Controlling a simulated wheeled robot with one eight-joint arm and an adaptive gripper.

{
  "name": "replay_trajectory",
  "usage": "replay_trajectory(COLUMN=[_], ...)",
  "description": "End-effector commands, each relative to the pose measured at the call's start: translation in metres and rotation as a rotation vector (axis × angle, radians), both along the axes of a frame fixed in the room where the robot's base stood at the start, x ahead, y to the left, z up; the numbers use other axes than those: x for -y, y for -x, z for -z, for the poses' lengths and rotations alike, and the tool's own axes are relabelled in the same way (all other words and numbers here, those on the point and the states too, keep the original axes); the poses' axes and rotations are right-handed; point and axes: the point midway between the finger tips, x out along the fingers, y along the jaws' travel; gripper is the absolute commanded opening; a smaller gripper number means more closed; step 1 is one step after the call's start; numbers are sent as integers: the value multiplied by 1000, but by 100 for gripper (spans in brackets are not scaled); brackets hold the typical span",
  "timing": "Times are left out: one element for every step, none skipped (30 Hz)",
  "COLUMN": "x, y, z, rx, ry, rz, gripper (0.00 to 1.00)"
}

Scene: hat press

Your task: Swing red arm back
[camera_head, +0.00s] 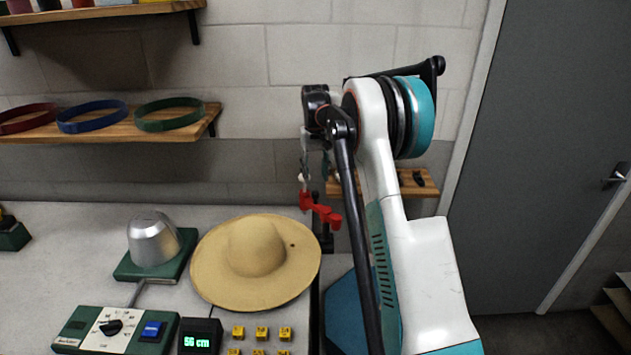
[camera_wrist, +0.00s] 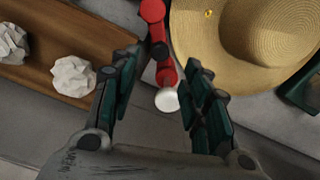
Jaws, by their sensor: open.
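The red arm (camera_head: 320,210) is at the right edge of the worktop, beside the straw hat (camera_head: 255,285). In the wrist view the red arm (camera_wrist: 154,30) is jointed and ends in a white round knob (camera_wrist: 167,100). My gripper (camera_wrist: 162,68) is open, with its dark green fingers on either side of the red arm's end and knob. I cannot tell whether either finger touches it. In the head view my gripper (camera_head: 313,165) is small and partly hidden by my own arm. The hat also shows in the wrist view (camera_wrist: 222,45), close to the right finger.
A metal dome (camera_head: 153,240) on a green base stands left of the hat. A control panel (camera_head: 112,330), a display (camera_head: 200,338) and several yellow blocks (camera_head: 262,333) are in front. A small wooden shelf (camera_head: 400,183) is behind; crumpled white paper (camera_wrist: 73,76) lies on wood at left.

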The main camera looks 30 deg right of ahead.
Motion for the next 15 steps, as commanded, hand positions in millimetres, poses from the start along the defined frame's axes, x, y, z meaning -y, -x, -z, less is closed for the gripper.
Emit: replay_trajectory(x=[0,0,0,0,0,0,0,0,0,0,0,0,-1,-1,-3], y=[0,0,0,0,0,0,0,0,0,0,0,0,0,1,2], z=[-3,-4,-5,-6,-6,-6,-6,-6,-6,-6,-6,-6,-7,-8,-10], rx=[0,0,0,0,0,0,0,0,0,0,0,0,0,2,4], ry=[0,0,0,0,0,0,0,0,0,0,0,0,0,1,1], rz=[0,0,0,0,0,0,0,0,0,0,0,0,-1,-1,-3], gripper=[43,43,43,43,43,43,43,43,43,43,43,36,29,22,13])
